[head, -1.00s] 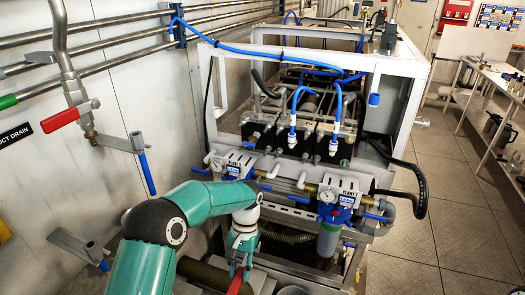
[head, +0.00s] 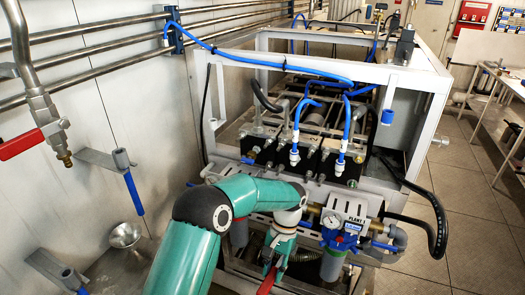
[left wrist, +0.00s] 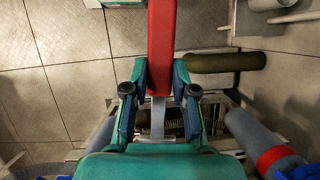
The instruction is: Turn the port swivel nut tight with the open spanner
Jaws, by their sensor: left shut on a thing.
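My left gripper (head: 274,258) hangs low in front of the watermaker in the head view. In the left wrist view, its two fingers (left wrist: 160,78) are closed on a flat tool with a red handle (left wrist: 162,40) and a bare steel part, likely the open spanner. The red handle also shows below the gripper in the head view (head: 267,283). The spanner's jaw end is hidden. Two pale fittings, a left one (head: 294,156) and a right one (head: 340,163), sit at the blue hose ends. I cannot tell which part is the port swivel nut. My right gripper is out of view.
A white frame (head: 300,80) surrounds the watermaker. A gauge panel (head: 345,222) with a blue-topped filter is right of my gripper. A red-handled valve (head: 22,143) and steel pipes line the left wall.

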